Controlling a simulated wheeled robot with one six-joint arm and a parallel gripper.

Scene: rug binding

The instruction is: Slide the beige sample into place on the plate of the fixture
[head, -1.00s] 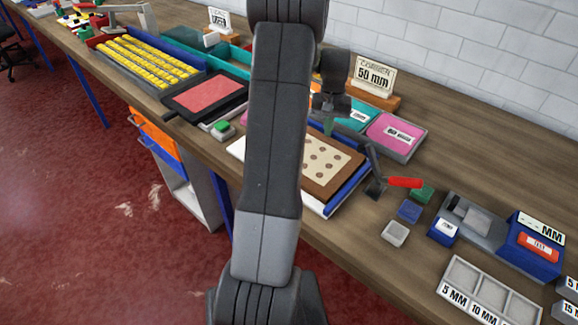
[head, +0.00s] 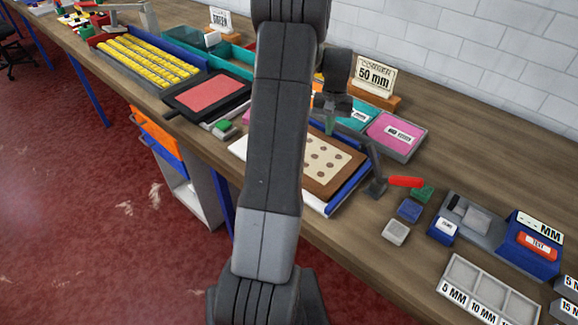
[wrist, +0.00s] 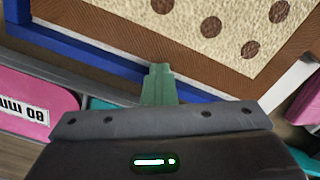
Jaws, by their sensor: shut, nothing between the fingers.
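The beige sample (head: 327,163) with brown dots lies on the brown plate (head: 318,187) of the fixture; my arm hides its left part in the head view. In the wrist view, the sample (wrist: 215,40) shows a corner at lower right. The brown strip of plate (wrist: 110,38) between it and the fixture's blue edge (wrist: 60,42) narrows toward the right, so the sample looks turned to that edge. My gripper (wrist: 159,70) is shut and empty, its green fingertips over the blue edge and plate, apart from the sample. Whether the tips touch the plate is unclear.
A clamp with a red handle (head: 405,182) stands at the fixture's right. A tray with a pink piece (head: 394,132) and a teal one lies behind it, near the 50 mm sign (head: 374,76). Small blocks (head: 409,210) lie to the right. A white bar (wrist: 298,88) borders the plate.

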